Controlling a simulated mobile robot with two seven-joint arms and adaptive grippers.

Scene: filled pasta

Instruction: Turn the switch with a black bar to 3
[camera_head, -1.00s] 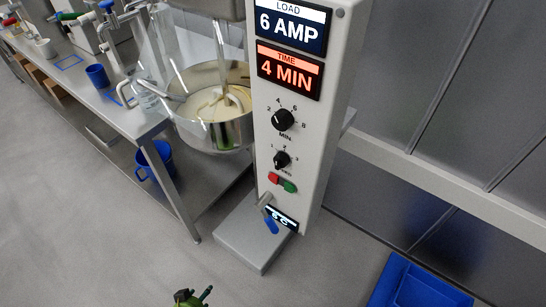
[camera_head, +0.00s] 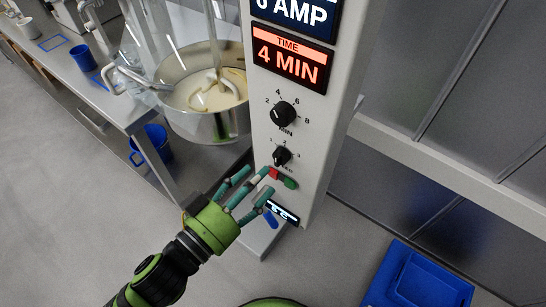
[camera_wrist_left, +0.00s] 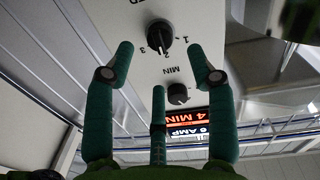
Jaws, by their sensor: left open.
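The switch with a black bar (camera_head: 282,155) is the lower knob on the white control column, with 1, 2 and 3 marked around it. It also shows in the left wrist view (camera_wrist_left: 159,33), upside down; its bar seems to point near 2, but this is hard to tell. My left gripper (camera_head: 258,182) is open and empty, its teal fingers spread below and in front of the switch, apart from it. In the left wrist view the gripper (camera_wrist_left: 163,62) has two fingers at either side of the switch in the picture and a third below. My right gripper is not in view.
A larger MIN knob (camera_head: 283,114) sits above the switch. Red (camera_head: 274,174) and green (camera_head: 291,183) buttons sit below it, close to the fingers. A steel mixing bowl (camera_head: 205,95) is left of the column. A blue tray (camera_head: 378,290) lies at the lower right.

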